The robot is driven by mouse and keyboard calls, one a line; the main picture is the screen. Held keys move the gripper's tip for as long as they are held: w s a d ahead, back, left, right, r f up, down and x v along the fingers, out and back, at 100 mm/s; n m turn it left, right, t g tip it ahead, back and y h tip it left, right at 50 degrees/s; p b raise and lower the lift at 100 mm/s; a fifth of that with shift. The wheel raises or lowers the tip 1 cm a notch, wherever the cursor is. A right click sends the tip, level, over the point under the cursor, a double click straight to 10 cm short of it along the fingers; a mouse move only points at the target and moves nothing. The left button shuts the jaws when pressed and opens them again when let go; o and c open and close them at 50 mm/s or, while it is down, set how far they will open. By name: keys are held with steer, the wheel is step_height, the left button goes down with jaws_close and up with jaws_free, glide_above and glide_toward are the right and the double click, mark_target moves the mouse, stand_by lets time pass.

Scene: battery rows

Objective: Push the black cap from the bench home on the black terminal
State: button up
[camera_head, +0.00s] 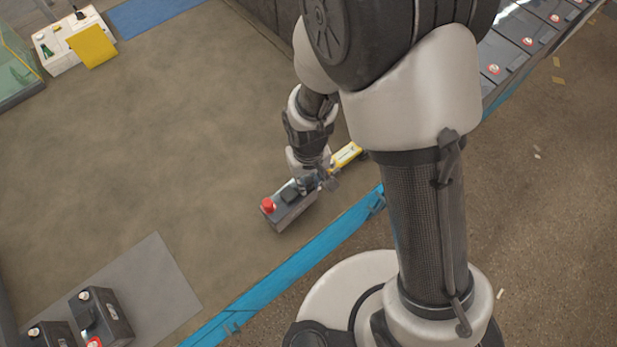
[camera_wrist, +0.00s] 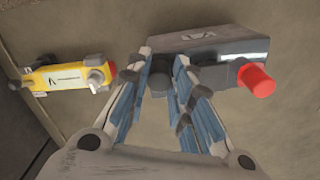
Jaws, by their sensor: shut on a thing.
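A dark grey battery (camera_head: 291,210) stands on the brown surface and also shows in the wrist view (camera_wrist: 205,45). A red cap (camera_head: 267,204) sits at its left end in the head view; in the wrist view the red cap (camera_wrist: 257,80) is at the right. My gripper (camera_head: 318,184) is at the battery's other end. In the wrist view my gripper (camera_wrist: 164,66) is closed around a dark round piece, the black cap (camera_wrist: 160,84), beside the battery's end. The black terminal is hidden. I cannot tell whether the cap touches it.
A yellow tool (camera_wrist: 65,77) lies close by; it also shows in the head view (camera_head: 346,154). A blue edge rail (camera_head: 290,265) runs along the near side. More batteries stand on a grey mat (camera_head: 165,275). A white box (camera_head: 62,48) stands upper left. The middle surface is clear.

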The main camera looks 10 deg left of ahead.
steer(key=shift+f, duration=0.1)
steer(key=o, duration=0.8)
steer(key=shift+o, duration=0.3)
steer(key=o, duration=0.4)
steer(key=shift+o, duration=0.2)
steer(key=shift+r+p, duration=2.65)
steer(key=shift+r, duration=0.85)
